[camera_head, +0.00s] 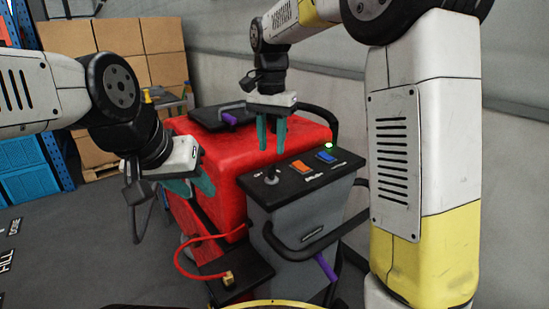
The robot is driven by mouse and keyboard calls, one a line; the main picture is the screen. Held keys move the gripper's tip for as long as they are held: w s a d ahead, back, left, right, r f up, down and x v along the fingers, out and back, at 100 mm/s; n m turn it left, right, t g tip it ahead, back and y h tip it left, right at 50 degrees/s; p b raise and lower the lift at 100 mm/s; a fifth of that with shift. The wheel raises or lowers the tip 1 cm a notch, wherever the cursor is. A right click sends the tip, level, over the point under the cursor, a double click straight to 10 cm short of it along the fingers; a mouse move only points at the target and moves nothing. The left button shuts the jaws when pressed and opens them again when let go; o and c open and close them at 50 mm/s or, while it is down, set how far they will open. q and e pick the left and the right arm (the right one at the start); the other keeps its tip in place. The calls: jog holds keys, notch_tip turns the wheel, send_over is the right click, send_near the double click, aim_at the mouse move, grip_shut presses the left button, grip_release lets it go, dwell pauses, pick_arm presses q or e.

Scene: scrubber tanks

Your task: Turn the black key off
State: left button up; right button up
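The black key (272,174) stands up from the left part of the black control panel (300,178) on top of the scrubber's grey housing. My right gripper (271,137) is above and behind the panel, over the red tank's edge. Its teal fingers point down, apart, with nothing between them. My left gripper (198,188) is left of the key, in front of the red tank (225,150). Its teal fingers look spread and empty. Neither gripper appears to touch the key.
An orange switch (301,167) and a blue switch (325,157) sit right of the key, with a green light (329,146) behind. Black handlebars (290,248) curve around the housing. A red cable (187,262) hangs at the left. Cardboard boxes (120,45) stand behind.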

aim_at(272, 166)
notch_tip(272, 166, down, 6)
jog(key=shift+f, duration=0.2)
jog(key=shift+c, duration=0.2)
grip_shut()
